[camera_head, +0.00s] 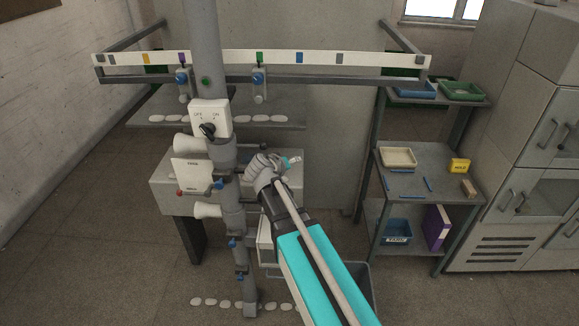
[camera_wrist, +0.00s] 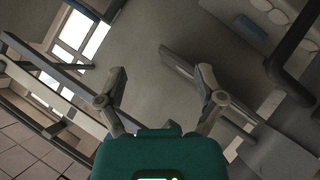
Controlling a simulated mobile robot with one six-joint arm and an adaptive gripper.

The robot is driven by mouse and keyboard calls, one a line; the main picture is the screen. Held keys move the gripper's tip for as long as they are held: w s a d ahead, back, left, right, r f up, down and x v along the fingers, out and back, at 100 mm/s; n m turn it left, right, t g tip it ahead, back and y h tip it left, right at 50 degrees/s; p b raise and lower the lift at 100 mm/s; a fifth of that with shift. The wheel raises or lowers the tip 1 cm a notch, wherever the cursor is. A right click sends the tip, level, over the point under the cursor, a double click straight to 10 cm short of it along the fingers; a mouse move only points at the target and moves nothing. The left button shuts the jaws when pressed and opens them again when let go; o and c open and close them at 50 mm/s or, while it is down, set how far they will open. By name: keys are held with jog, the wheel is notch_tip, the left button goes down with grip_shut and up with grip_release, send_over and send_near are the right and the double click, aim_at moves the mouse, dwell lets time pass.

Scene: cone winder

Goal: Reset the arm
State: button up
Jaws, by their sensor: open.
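My gripper (camera_wrist: 162,92) is open in the wrist view, with its two fingers spread wide apart and nothing between them. In the head view my arm reaches up from the bottom right, and its end stands in front of the cone winder (camera_head: 165,195), just right of the grey column. The fingers are too small to make out clearly there. The wrist view is tilted and shows wall, windows and parts of the winder frame beyond the fingers.
A switch box (camera_head: 210,118) and a white panel (camera_head: 193,172) stand left of my arm. A long labelled rail (camera_head: 270,57) runs above. A shelf rack (camera_head: 425,160) with trays and a yellow box (camera_head: 459,165) stands right, beside grey cabinets (camera_head: 540,150). A grey bin (camera_head: 358,277) is partly behind my arm.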

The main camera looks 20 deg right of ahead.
dwell(0.4)
jog(key=s+a+f+g+y+b, duration=0.2)
jog(key=s+f+g+y+b, duration=0.2)
jog(key=s+f+b, duration=0.3)
jog(key=s+a+f+g+y+b, duration=0.2)
jog(key=s+f+g+y+b, duration=0.2)
jog(key=s+f, duration=0.9)
jog(key=shift+s+a+f+b, duration=0.15)
jog(key=shift+a+f+b, duration=0.05)
jog(key=shift+f+b, duration=1.5)
